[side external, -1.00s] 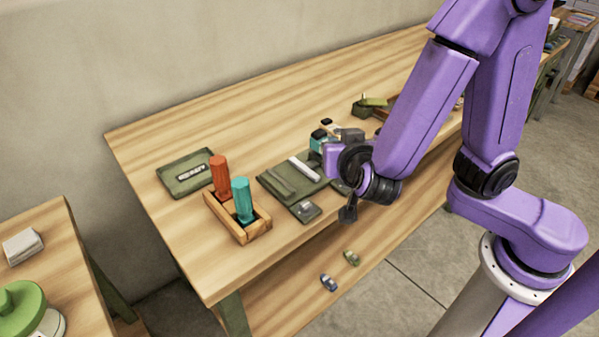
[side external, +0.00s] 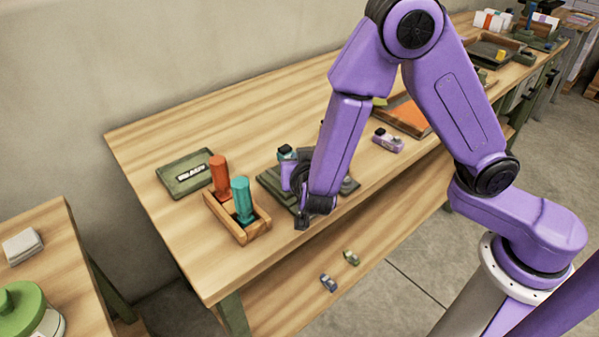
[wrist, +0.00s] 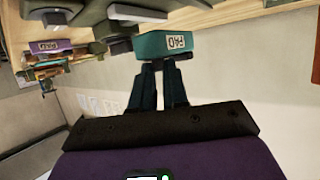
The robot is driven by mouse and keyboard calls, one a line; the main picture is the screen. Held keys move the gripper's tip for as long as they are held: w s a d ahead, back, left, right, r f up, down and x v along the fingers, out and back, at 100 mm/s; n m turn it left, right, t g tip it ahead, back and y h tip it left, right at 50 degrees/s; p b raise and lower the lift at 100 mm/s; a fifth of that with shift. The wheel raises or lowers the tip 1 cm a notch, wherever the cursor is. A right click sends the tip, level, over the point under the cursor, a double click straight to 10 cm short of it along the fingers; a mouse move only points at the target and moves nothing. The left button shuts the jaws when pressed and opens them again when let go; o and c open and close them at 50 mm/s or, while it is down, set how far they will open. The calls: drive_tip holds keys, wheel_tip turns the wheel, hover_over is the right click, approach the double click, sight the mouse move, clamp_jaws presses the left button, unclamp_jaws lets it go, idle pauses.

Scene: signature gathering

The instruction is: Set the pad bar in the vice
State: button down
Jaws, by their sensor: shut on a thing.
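My gripper (wrist: 163,66) is shut on the teal pad bar (wrist: 178,46), which bears a "PAD" label in the wrist view. In the side view the teal bar (side external: 287,155) shows just beyond my purple wrist, above the vice area. The green vice (side external: 270,184) sits on the bench, largely hidden behind my arm. In the wrist view, grey and dark green parts (wrist: 70,18), probably the vice, lie beside the bar at the top. I cannot tell whether the bar touches them.
A wooden holder (side external: 247,234) with an orange handle (side external: 219,175) and a teal handle (side external: 242,200) stands left of the vice. A purple labelled block (side external: 388,141) and an orange-floored tray (side external: 405,115) are to the right.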

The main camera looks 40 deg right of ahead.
drive_tip(key=shift+w+f, duration=0.25)
drive_tip(key=shift+f, duration=1.55)
drive_tip(key=shift+f, duration=0.15)
drive_tip(key=c, duration=1.1)
unclamp_jaws()
